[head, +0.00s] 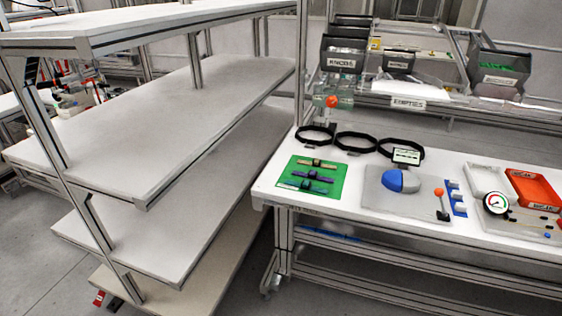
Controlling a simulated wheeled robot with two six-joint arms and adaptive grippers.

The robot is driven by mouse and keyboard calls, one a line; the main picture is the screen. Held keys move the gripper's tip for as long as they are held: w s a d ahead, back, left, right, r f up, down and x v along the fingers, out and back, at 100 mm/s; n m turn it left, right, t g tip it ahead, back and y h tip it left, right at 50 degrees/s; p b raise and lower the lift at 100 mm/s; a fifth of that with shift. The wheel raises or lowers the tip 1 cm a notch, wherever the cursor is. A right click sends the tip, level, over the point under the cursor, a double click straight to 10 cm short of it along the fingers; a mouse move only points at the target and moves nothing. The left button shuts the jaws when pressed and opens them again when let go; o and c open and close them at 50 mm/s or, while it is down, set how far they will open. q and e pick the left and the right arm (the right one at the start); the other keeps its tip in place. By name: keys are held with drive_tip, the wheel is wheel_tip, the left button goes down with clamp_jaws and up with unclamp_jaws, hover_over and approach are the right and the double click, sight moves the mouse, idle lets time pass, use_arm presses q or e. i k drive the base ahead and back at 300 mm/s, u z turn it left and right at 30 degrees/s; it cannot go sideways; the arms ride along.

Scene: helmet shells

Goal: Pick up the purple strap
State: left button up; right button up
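A green mat (331,189) lies at the left end of the white workbench. Three short straps with dark middle pieces lie on it, one behind another. The middle one looks like the purple strap (323,179). Neither of my grippers shows in the head view.
Black rings (356,143) lie behind the mat. A grey board (400,205) with a blue helmet shell (392,182) is to its right. Beyond are a red tray (535,190) and a dial gauge (496,203). An empty multi-level shelf (170,120) stands at left.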

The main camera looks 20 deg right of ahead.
sight(313, 174)
drive_tip(key=z, duration=0.25)
drive_tip(key=i, duration=1.15)
drive_tip(key=z, duration=0.6)
